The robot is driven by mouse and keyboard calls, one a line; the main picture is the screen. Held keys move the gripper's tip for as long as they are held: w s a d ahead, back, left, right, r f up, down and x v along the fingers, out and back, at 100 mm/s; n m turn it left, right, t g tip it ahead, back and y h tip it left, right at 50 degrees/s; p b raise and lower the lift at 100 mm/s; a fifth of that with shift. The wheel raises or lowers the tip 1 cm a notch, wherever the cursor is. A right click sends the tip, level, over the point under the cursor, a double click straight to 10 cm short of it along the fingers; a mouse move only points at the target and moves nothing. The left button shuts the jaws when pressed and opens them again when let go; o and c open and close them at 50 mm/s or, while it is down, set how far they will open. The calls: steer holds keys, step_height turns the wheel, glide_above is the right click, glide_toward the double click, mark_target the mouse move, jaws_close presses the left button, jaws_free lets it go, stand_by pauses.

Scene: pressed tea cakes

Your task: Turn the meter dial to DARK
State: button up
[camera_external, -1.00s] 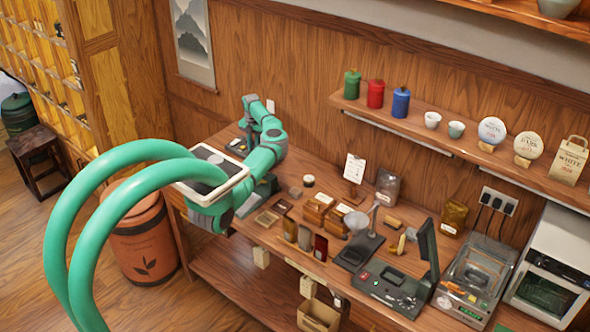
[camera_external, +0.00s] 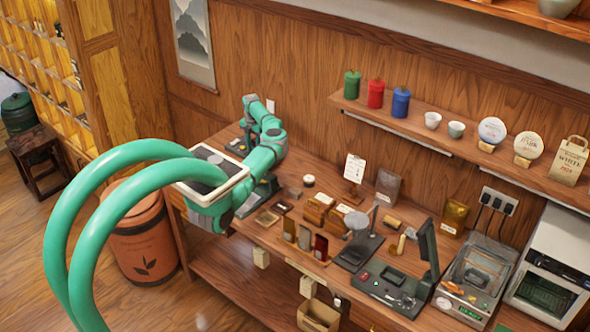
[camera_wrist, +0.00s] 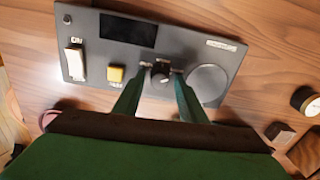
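The meter (camera_wrist: 190,45) is a grey panel with a dark blank screen, seen in the wrist view. Its dial (camera_wrist: 160,78) is a small black knob with a pale mark, near the panel's lower edge. My gripper (camera_wrist: 161,72) has its two green fingers reaching down, one on each side of the dial. Whether the fingertips press on the dial or stand just clear of it is too small to tell. Any DARK lettering cannot be read here. In the external view my arm hides the gripper's fingertips and most of the panel.
Beside the dial are a yellow button (camera_wrist: 116,75), a white switch (camera_wrist: 75,62) marked ON and a round grey disc (camera_wrist: 207,84). A black-topped tin (camera_wrist: 307,101) and a brown block (camera_wrist: 279,132) stand to the right. Bare wood lies between.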

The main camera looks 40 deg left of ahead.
steer(key=shift+r, duration=0.15)
step_height(320, 180, up, 11)
steer(key=shift+f, duration=0.2)
stand_by(0.4)
stand_by(0.4)
